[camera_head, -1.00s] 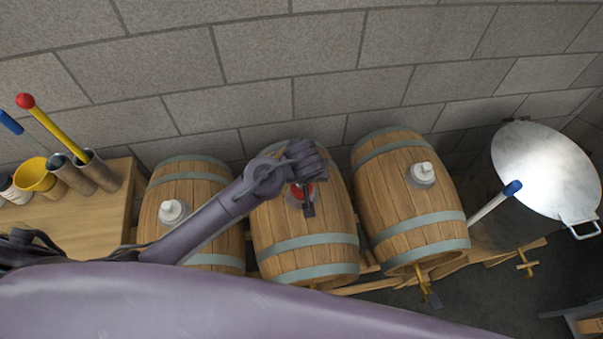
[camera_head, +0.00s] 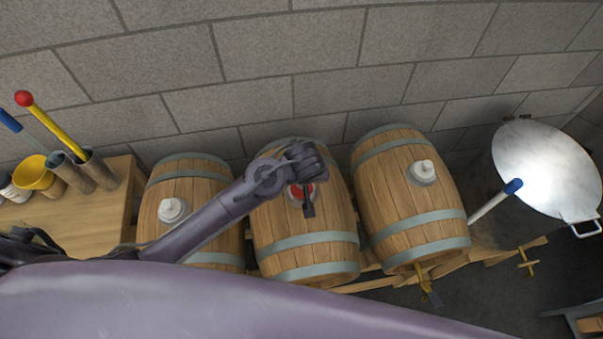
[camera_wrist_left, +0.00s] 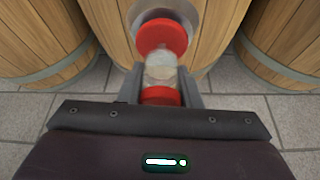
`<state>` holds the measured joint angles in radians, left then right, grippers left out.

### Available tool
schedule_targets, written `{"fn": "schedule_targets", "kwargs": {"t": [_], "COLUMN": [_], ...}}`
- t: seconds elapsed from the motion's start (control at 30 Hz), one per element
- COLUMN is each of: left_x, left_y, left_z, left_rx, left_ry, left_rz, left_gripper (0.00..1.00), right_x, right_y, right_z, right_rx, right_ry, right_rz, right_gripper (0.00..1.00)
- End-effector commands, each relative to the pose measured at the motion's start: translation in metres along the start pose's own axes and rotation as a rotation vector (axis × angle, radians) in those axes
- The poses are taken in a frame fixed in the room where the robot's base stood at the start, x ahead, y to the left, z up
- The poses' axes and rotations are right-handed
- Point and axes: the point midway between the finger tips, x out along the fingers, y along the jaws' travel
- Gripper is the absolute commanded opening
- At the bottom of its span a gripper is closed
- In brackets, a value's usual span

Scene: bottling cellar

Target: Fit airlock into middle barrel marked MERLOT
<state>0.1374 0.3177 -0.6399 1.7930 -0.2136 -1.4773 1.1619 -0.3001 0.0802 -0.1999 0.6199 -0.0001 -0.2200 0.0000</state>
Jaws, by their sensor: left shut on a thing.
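The middle barrel (camera_head: 305,245) is a wooden cask with grey hoops, between two similar barrels. A grey ring sits on its upper side and also shows in the left wrist view (camera_wrist_left: 195,17). My left gripper (camera_wrist_left: 162,78) is shut on the airlock (camera_wrist_left: 161,68), a clear piece with a red disc at its far end and red at its near end. The red disc overlaps the ring in that view; I cannot tell whether it is seated. In the head view my left gripper (camera_head: 308,208) is over the ring, with red showing beside it. No MERLOT marking is readable. My right gripper is out of view.
The left barrel (camera_head: 215,192) and right barrel (camera_head: 400,195) carry white fittings in grey rings. A wooden table (camera_head: 90,225) at left holds tubes and a yellow funnel (camera_head: 35,177). A metal-lidded vessel (camera_head: 545,165) stands at right. A block wall is close behind.

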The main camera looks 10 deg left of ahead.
Motion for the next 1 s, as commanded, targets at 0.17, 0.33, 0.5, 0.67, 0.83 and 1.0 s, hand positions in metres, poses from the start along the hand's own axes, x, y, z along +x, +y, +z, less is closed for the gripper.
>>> {"fn": "schedule_targets", "kwargs": {"t": [0.17, 0.33, 0.5, 0.67, 0.83, 1.0], "left_x": [0.0004, 0.0004, 0.0004, 0.0004, 0.0005, 0.0005], "left_y": [0.0001, 0.0001, 0.0001, 0.0, 0.0, 0.0], "left_z": [-0.0001, -0.0002, -0.0001, -0.0001, 0.0001, 0.0001], "left_rx": [0.0, -0.001, -0.001, -0.001, -0.001, -0.001], "left_ry": [0.001, 0.001, 0.001, 0.001, 0.0, 0.0], "left_rz": [0.0, 0.0, 0.0, 0.0, 0.0, 0.0], "left_gripper": [0.08, 0.08, 0.52, 0.56, 0.69, 0.78], "right_x": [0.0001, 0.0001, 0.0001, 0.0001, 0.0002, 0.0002], "right_y": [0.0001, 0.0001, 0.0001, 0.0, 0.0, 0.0], "right_z": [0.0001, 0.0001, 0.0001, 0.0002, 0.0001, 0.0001], "right_rx": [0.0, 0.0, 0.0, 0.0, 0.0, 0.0], "right_ry": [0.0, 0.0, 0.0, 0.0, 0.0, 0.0], "right_rz": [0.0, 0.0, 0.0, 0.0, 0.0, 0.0], "right_gripper": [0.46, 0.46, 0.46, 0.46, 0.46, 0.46]}}
